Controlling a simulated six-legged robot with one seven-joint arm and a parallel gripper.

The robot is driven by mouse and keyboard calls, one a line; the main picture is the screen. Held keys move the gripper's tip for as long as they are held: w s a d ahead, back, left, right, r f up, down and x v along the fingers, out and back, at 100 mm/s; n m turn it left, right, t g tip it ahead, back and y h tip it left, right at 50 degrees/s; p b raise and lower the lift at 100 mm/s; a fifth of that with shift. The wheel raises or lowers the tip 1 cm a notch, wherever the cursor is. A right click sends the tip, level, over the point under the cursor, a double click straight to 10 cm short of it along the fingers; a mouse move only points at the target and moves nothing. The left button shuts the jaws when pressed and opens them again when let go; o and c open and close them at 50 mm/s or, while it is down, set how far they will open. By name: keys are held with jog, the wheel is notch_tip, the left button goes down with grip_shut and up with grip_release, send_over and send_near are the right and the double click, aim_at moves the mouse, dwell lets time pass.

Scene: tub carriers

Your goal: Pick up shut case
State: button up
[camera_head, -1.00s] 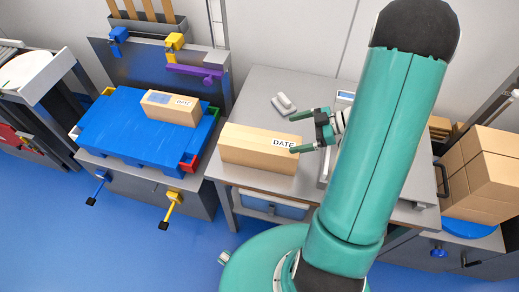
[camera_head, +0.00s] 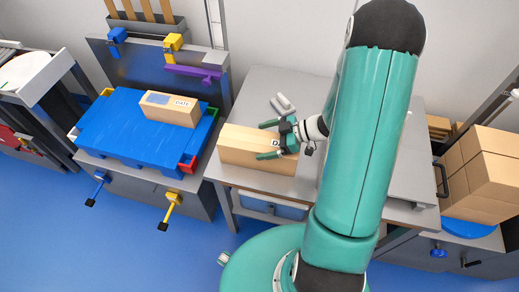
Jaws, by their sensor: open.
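A closed tan cardboard case (camera_head: 240,146) with a white printed label lies on the grey table in the middle. My gripper (camera_head: 262,141) is open over the right end of the case. One finger shows near its far edge and the other near its front side. Part of the label is hidden behind the gripper. I cannot tell whether the fingers touch the case. A second tan case (camera_head: 172,108), with a bluish patch and a "DATE" label on top, lies on the blue platform (camera_head: 115,128) at the left.
A small pale device (camera_head: 283,104) lies on the grey table (camera_head: 255,90) behind the case. Stacked cartons (camera_head: 482,175) stand at the right. Yellow (camera_head: 171,207) and blue (camera_head: 97,188) levers stick out below the platform.

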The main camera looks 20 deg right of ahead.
jog(key=c, duration=1.8)
jog(key=shift+r, duration=0.15)
jog(key=shift+c, duration=0.4)
